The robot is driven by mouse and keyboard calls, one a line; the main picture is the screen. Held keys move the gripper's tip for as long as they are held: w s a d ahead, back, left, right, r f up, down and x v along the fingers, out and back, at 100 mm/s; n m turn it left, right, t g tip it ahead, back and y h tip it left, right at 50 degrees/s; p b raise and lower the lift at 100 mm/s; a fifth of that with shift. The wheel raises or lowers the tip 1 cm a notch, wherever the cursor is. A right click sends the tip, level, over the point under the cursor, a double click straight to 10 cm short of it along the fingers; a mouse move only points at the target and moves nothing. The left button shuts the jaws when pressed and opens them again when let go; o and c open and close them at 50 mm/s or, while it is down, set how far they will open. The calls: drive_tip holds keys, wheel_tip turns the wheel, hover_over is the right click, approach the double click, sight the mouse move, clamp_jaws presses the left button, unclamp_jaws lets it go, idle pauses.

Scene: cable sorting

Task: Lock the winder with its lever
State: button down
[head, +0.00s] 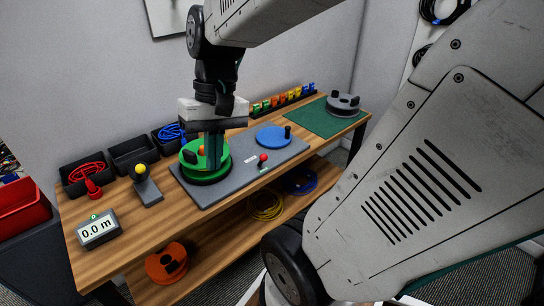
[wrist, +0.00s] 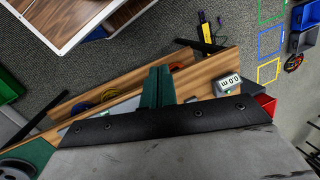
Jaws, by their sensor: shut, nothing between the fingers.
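A small lever with a red ball (head: 263,158) stands on the plate near a white label, between the reel and the front right edge. My gripper (head: 213,163) is over the green reel, away from the red lever, its dark green fingers together and empty. The fingers hide part of the reel's middle, and contact with it is unclear. The shut fingers (wrist: 158,80) also show in the wrist view.
A yellow-ball lever on a grey stand (head: 146,187), a 0.0 m display (head: 98,229) and black bins (head: 134,154) with cables are at the left. A green mat (head: 315,119) holds a grey reel (head: 343,104). An orange reel (head: 168,264) sits on the lower shelf.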

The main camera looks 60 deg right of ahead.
drive_tip(key=w+d+f+m+t+y, duration=0.3)
drive_tip(key=d+f+m, duration=0.2)
drive_tip(key=d, duration=0.5)
drive_tip(key=w+d+f+m+t+y, duration=0.25)
drive_tip(key=d+f+m, duration=0.25)
drive_tip(key=d, duration=0.5)
drive_tip(key=s+d+f+m+t+h, duration=0.1)
drive_tip(key=s+d+f+m+t, duration=0.3)
drive_tip(key=d, duration=0.5)
drive_tip(key=s+d+f+m+t+h, duration=0.2)
drive_tip(key=s+d+f+m+t, duration=0.3)
drive_tip(key=d+f, duration=0.3)
drive_tip(key=shift+s+d+f+m, duration=0.35)
drive_tip(key=shift+s+f+m, duration=0.35)
drive_tip(key=shift+s, duration=0.1)
drive_tip(key=shift+w, duration=0.1)
approach(261, 161)
wheel_tip(261, 161, down, 3)
drive_tip(key=w+d, duration=0.2)
drive_tip(key=shift+w+a+r, duration=0.4)
drive_tip(key=shift+w+a, duration=0.15)
drive_tip(key=shift+a, duration=0.05)
drive_tip(key=shift+w+a+r, duration=0.4)
drive_tip(key=shift+w+a, duration=0.2)
